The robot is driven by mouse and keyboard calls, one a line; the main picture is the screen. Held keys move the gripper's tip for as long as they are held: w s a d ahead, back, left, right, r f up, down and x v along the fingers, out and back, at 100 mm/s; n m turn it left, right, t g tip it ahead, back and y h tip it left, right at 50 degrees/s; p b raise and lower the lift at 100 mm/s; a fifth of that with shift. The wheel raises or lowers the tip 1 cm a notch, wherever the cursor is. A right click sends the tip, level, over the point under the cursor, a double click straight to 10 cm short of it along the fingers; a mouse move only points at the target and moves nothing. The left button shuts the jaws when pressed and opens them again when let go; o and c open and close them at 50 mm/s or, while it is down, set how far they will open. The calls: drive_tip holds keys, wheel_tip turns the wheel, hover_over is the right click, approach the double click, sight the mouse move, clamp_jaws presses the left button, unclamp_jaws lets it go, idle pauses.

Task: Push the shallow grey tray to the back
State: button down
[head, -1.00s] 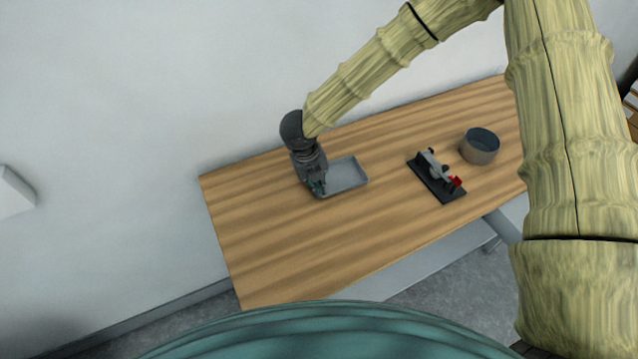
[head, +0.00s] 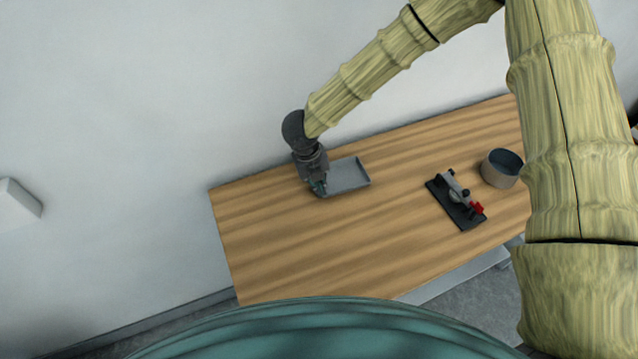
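The shallow grey tray (head: 349,177) lies flat on the wooden table (head: 290,235), toward the table's back edge by the wall. My gripper (head: 319,190) points down at the tray's left end and hides that end. Its fingertips are at or against the tray's left front corner; I cannot tell whether they touch it. The fingers are too small to show whether they are open or shut.
A black device with a grey lever and a red part (head: 458,199) lies to the right. A round grey-brown bowl (head: 501,169) stands beyond it. The table's front and left are clear. The wall (head: 150,110) rises behind the table.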

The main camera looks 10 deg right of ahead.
drive_tip(key=c, duration=2.2)
unclamp_jaws()
drive_tip(key=shift+d, duration=0.1)
drive_tip(key=o, duration=0.6)
drive_tip(key=shift+o, duration=0.2)
drive_tip(key=shift+r, duration=0.1)
wheel_tip(320, 180, up, 8)
drive_tip(key=a, duration=0.1)
drive_tip(key=shift+s+a, duration=0.2)
drive_tip(key=shift+f, duration=0.2)
